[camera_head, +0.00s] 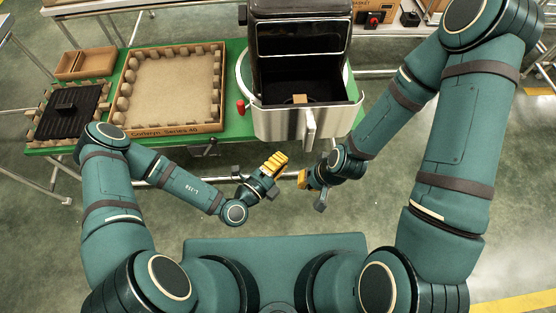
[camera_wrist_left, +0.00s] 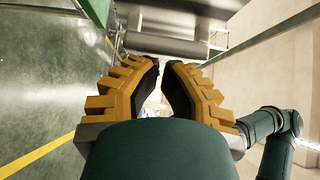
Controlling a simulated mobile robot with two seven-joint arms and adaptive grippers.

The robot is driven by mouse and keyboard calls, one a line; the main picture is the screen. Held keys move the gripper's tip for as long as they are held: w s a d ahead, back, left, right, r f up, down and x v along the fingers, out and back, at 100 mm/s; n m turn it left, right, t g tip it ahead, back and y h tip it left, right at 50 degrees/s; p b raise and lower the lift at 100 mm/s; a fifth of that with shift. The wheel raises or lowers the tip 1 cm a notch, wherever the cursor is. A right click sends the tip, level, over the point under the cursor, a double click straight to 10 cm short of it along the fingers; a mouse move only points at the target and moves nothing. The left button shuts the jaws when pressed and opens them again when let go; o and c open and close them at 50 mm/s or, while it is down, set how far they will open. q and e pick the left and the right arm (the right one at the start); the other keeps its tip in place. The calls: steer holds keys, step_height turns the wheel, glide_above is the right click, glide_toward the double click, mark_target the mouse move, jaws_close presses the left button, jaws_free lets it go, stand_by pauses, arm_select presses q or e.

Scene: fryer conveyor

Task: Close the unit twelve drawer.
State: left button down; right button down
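A dark fryer unit (camera_head: 300,30) stands at the right of the green table. Its drawer (camera_head: 280,122) has a silver front and is pulled out toward me, with the dark basket showing and a small brown piece (camera_head: 299,99) inside. A pale handle (camera_head: 309,130) sticks out from the drawer front. I see no readable unit number. My left gripper (camera_head: 276,162) is below and left of the handle, touching nothing. In the left wrist view its fingers (camera_wrist_left: 162,68) have a narrow empty gap. My right gripper (camera_head: 302,179) is below the handle, apart from it; its opening is unclear.
A cardboard tray (camera_head: 172,130) lies on the green table (camera_head: 236,128) left of the fryer, with a dark slatted rack (camera_head: 70,108) and a small brown box (camera_head: 86,63) farther left. A red knob (camera_head: 240,105) sits beside the drawer. Floor is open in front.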

mark_target(301, 127)
arm_select(q)
steer(key=shift+w+d+b, duration=0.35)
steer(key=shift+w+d, duration=0.4)
steer(key=shift+w, duration=0.7)
steer(key=shift+w+d+b, duration=0.35)
steer(key=shift+w+d, duration=0.35)
steer(key=shift+w, duration=0.8)
steer(key=shift+w+d+b, duration=0.35)
steer(key=shift+w+d, duration=0.4)
steer(key=shift+w, duration=0.7)
arm_select(e)
steer(key=shift+w+f, duration=0.25)
steer(key=shift+f, duration=0.85)
